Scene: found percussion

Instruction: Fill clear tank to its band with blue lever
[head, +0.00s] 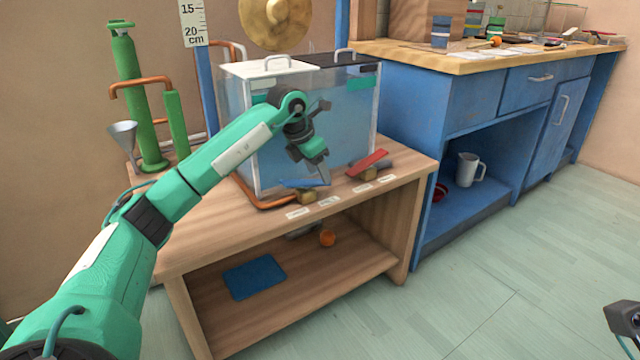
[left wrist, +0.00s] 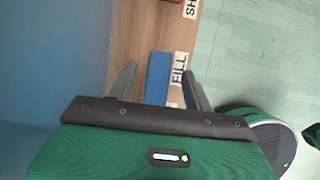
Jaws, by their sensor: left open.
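The clear tank (head: 348,125) stands on the wooden bench, with a pale blue tint inside. Green patches (head: 361,83) show near its top; I cannot tell the liquid's exact level. The blue lever (head: 292,183) sits at the tank's front foot on a wooden block. In the left wrist view the blue lever (left wrist: 158,78) lies beside a label reading "FILL". My left gripper (head: 322,174) is open above the blue lever, partly hiding it; its fingers (left wrist: 158,72) show on either side of the lever, apart from it.
A red lever (head: 367,163) sits to the right of the blue one, also with labels in front. Copper pipe and green cylinders (head: 130,100) stand left of the tank. A blue cabinet (head: 460,110) stands close on the right. The floor in front is clear.

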